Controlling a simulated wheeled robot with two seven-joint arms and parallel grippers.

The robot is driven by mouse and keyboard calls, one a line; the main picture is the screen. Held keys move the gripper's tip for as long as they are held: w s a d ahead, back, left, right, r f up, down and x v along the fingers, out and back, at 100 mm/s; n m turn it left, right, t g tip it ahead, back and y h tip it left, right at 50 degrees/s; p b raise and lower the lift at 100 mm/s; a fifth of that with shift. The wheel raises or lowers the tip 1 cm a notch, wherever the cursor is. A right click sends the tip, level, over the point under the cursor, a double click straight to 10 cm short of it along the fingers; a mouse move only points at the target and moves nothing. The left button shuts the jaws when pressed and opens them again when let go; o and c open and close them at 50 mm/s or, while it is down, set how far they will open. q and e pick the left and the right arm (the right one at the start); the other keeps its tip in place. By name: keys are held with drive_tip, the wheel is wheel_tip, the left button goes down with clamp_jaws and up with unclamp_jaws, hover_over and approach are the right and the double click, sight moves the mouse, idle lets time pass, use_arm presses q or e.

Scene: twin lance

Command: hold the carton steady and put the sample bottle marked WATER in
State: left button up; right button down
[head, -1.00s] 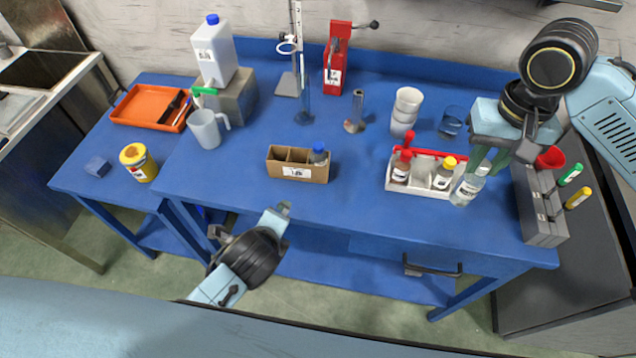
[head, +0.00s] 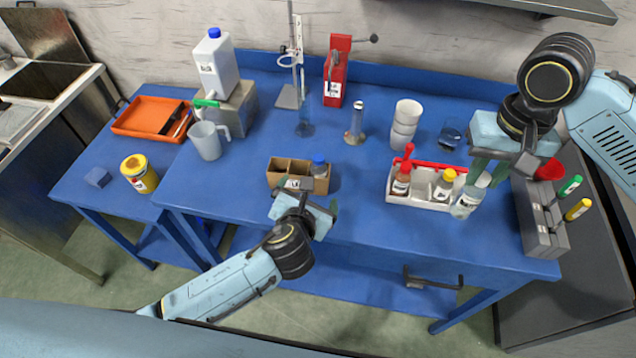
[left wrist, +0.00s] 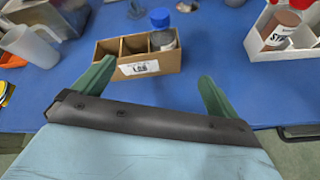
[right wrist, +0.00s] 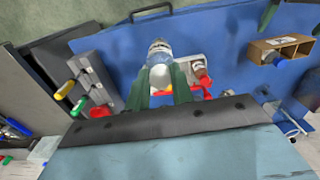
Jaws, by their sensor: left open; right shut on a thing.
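The brown carton (head: 297,187) stands near the front edge of the table; a blue-capped bottle (head: 319,167) is in its right compartment, and the other compartments look empty. My left gripper (head: 304,205) is open just in front of the carton; in the left wrist view the carton (left wrist: 112,74) lies ahead, between and beyond the fingers (left wrist: 156,78).
The white caddy (head: 419,203) holds a red-topped bottle (head: 401,180) and a yellow-capped bottle (head: 444,184). A grey case (head: 538,222) stands right of it. The table between carton and caddy is clear.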

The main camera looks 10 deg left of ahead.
use_arm(q)
drive_tip(key=b+x, duration=0.1)
drive_tip(key=x, duration=0.7)
drive_tip(key=shift+w+f+b, duration=0.1)
drive_tip(key=shift+w+b, duration=0.1)
drive_tip(key=shift+b, duration=0.1)
use_arm(e)
drive_tip(key=shift+f, duration=0.95)
use_arm(q)
drive_tip(key=shift+c, duration=0.5)
drive_tip(key=shift+s, duration=0.1)
drive_tip(key=c, duration=1.2)
drive_tip(key=shift+f, duration=0.1)
drive_tip(key=o, duration=0.9)
drive_tip(key=shift+o, duration=0.7)
